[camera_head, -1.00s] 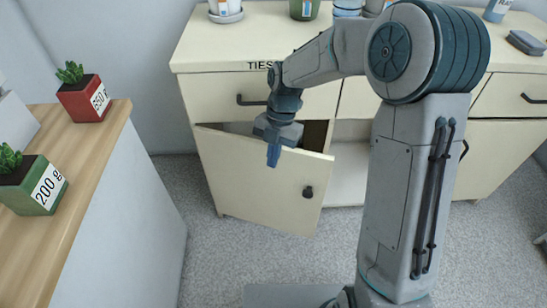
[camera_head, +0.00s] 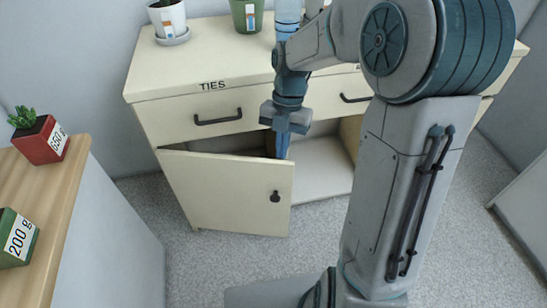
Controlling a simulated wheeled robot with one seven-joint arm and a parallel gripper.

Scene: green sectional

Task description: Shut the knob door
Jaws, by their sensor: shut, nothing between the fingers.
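The knob door (camera_head: 222,193) is a cream cabinet door with a dark round knob (camera_head: 275,196) near its free right edge. It stands ajar, with a dark gap showing along its top. My gripper (camera_head: 282,150) points down with its blue fingers shut and empty. It is at the door's upper right corner, by the free edge and in front of the cabinet opening. I cannot tell whether the fingers touch the door.
An open shelf space (camera_head: 322,168) lies right of the door. A drawer marked TIES (camera_head: 190,118) is shut above it. Potted plants (camera_head: 168,20) stand on the cabinet top. A wooden counter (camera_head: 45,185) with weight-labelled pots is at left.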

